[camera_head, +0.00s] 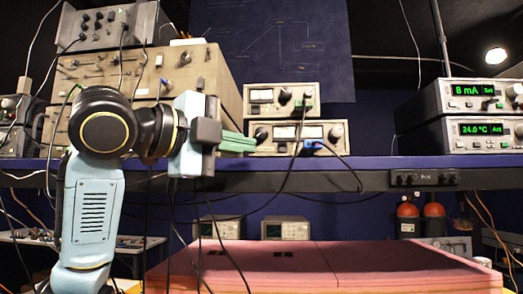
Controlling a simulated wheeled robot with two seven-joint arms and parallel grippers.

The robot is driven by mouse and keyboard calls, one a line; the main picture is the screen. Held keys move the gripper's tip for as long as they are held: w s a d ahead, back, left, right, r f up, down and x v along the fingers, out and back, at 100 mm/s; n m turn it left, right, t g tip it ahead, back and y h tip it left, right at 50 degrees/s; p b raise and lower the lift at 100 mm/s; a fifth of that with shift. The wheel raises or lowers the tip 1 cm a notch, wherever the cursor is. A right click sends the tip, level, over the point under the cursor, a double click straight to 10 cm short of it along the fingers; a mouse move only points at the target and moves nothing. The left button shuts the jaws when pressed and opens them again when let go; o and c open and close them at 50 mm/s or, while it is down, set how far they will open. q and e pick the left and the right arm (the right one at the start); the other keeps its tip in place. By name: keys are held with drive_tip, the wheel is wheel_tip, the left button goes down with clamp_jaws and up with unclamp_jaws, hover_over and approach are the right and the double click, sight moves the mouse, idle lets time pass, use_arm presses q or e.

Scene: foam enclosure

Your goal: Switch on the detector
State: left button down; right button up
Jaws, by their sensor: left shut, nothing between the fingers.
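My left arm comes in from the left, and its gripper (252,146) points right with its green fingers closed and empty. The fingertips appear at the left edge of the lower of two small stacked instruments; I cannot tell whether they touch it. The lower instrument (318,132) has a meter, knobs and a blue plug. The upper instrument (261,96) has a meter and a dark knob. No readable label shows which box is the detector, and no lit indicator is clear on these two. My right gripper is out of view.
A dark blue shelf (380,167) carries the instruments. Larger grey and beige units (140,70) stand behind my left arm. Two units at right show lit green readouts, 8 mA (467,90) and 24.0 °C (479,129). Cables hang over the shelf edge. A pink foam enclosure (290,262) lies below.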

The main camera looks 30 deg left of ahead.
use_arm(q)
drive_tip(key=v, duration=0.3)
drive_tip(key=shift+s+f, duration=0.1)
drive_tip(key=shift+s, duration=0.1)
idle(0.3)
